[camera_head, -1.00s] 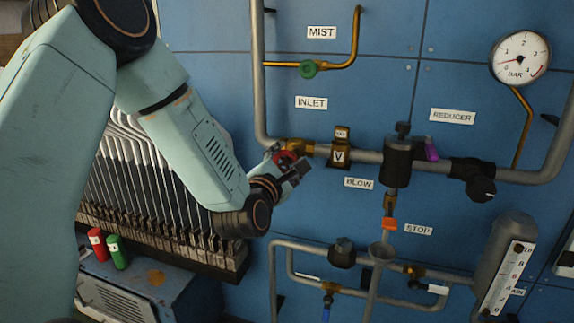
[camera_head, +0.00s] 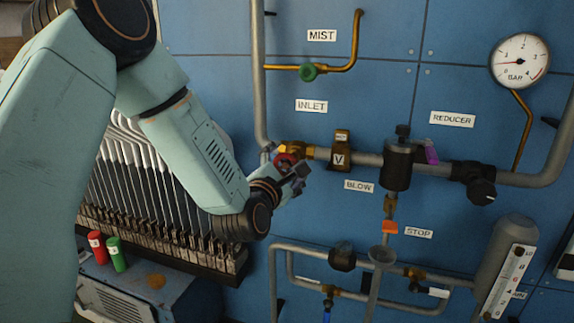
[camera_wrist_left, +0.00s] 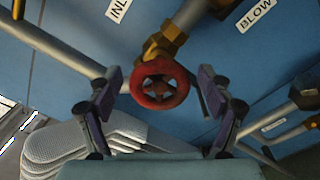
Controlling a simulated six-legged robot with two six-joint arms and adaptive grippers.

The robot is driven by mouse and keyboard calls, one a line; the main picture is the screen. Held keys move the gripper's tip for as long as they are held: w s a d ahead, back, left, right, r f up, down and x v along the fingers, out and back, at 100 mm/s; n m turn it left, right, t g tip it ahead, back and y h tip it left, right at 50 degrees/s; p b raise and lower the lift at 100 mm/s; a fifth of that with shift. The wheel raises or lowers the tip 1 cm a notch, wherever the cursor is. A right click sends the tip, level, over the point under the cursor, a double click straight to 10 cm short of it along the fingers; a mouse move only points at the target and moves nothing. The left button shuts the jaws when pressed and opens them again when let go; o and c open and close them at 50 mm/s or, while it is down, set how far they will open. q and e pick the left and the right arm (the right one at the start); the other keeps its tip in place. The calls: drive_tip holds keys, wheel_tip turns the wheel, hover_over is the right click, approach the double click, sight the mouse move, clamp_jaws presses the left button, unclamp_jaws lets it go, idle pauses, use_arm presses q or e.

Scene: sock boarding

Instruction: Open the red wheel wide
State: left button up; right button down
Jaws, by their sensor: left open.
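The red wheel (camera_wrist_left: 160,83) is a small round handwheel on a brass valve (camera_wrist_left: 165,40) below the INLET label. In the left wrist view it faces me, centred between the two fingers. In the head view the wheel (camera_head: 286,160) is partly hidden by my gripper. My left gripper (camera_wrist_left: 160,100) is open, one finger on each side of the wheel, with gaps visible between the fingers and the rim. In the head view the left gripper (camera_head: 294,176) is at the wheel's lower right. My right gripper is not in view.
Grey pipes and a black reducer (camera_head: 398,163) run right of the valve on the blue panel. A green wheel (camera_head: 308,71) is above. A rack of grey sock boards (camera_head: 150,190) stands behind my arm. Red (camera_head: 96,246) and green (camera_head: 115,253) cylinders stand lower left.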

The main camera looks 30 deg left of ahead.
use_arm(q)
drive_tip(key=v, duration=0.7)
drive_tip(key=shift+s, duration=0.25)
drive_tip(key=shift+d, duration=0.1)
drive_tip(key=x, duration=0.7)
drive_tip(key=shift+w, duration=0.3)
drive_tip(key=shift+m+p, duration=0.35)
drive_tip(key=shift+m, duration=0.15)
